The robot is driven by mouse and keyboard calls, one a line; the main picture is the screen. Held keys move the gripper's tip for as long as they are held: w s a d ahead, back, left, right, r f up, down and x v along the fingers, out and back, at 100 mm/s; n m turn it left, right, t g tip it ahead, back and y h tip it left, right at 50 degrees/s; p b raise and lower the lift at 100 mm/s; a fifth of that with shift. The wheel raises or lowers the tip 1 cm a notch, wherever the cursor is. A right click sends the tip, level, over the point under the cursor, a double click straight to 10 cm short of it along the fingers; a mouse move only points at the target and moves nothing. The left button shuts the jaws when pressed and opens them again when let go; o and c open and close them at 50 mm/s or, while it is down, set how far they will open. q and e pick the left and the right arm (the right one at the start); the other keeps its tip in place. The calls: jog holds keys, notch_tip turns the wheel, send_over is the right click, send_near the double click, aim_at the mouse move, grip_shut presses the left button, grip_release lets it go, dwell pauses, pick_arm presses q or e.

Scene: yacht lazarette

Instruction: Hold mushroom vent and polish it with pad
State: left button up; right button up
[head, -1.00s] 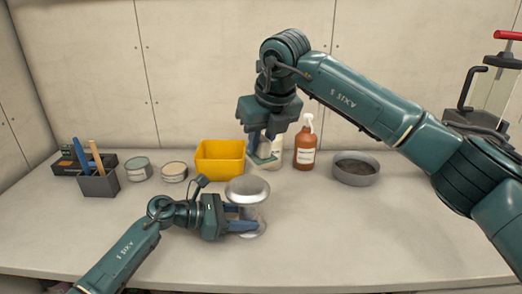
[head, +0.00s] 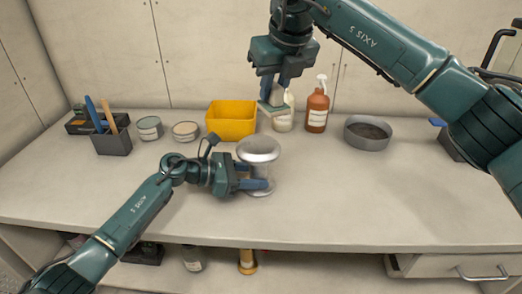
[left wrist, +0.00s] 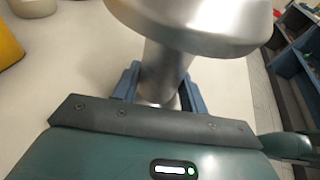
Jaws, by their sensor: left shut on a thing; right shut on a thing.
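The mushroom vent (head: 258,150) is a shiny metal piece with a domed cap on a narrower stem, standing upright on the worktop. My left gripper (head: 258,178) is shut on its stem from the left, below the cap. In the left wrist view, the vent (left wrist: 165,70) stands between the two blue fingers. My right gripper (head: 275,92) points down above and behind the vent, apart from it. It is shut on the pad (head: 274,108), a flat greenish piece with a pale block on top.
A yellow bin (head: 231,120), two tins, a dark holder (head: 112,144) with tools, a white bottle (head: 284,120), an orange-brown bottle (head: 317,108) and a grey bowl (head: 367,134) line the back. The worktop (head: 380,200) is clear at front and right.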

pick_arm(q)
jog(key=o, duration=1)
jog(key=v, duration=1.2)
jog(key=shift+s, duration=0.1)
jog(key=shift+s, duration=0.1)
